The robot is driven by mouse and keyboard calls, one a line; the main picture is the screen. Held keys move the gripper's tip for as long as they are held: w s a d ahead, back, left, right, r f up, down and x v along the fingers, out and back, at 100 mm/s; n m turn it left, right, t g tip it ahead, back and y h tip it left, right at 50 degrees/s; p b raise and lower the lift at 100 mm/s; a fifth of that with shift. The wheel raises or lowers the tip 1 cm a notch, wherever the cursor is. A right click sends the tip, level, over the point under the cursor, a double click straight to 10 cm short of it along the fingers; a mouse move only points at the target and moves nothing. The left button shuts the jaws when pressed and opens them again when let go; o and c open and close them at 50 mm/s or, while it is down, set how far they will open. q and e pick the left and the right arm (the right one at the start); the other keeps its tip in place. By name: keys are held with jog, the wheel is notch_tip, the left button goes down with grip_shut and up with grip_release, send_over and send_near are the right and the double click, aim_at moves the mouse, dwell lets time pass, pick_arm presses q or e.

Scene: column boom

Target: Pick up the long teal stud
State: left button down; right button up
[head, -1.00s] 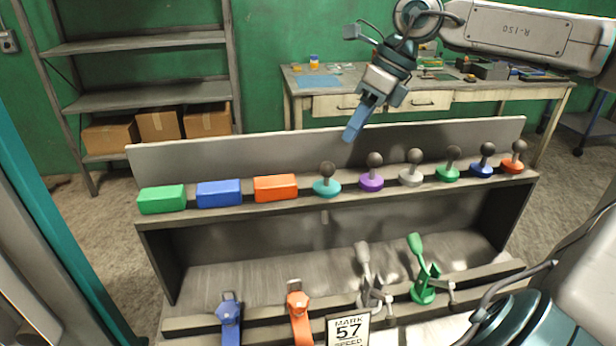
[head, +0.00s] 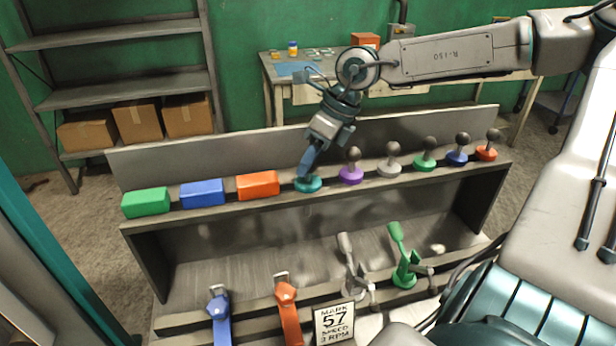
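The teal stud (head: 308,185) stands on the upper ledge of the rack, between the orange block and the purple stud. Its round teal base shows, but its dark ball top is hidden behind my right gripper. My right gripper (head: 308,165) points down at the stud, with its blue fingers at the stud's top, just above the base. I see the fingers from the side, so I cannot tell whether they are closed on it. My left gripper is not in view.
The purple stud (head: 351,174) stands close on the right, followed by grey, green, blue and orange studs. The orange block (head: 258,186) is close on the left, beside blue and green blocks. A raised back panel (head: 230,150) runs behind the row. Levers and a sign (head: 334,322) are below.

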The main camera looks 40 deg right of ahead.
jog(key=shift+x, duration=0.85)
jog(key=shift+c, duration=0.4)
jog(key=c, duration=0.5)
jog(key=shift+w+d+r, duration=0.1)
jog(key=shift+r, duration=0.4)
notch_tip(320, 180, up, 17)
jog(key=b, duration=0.2)
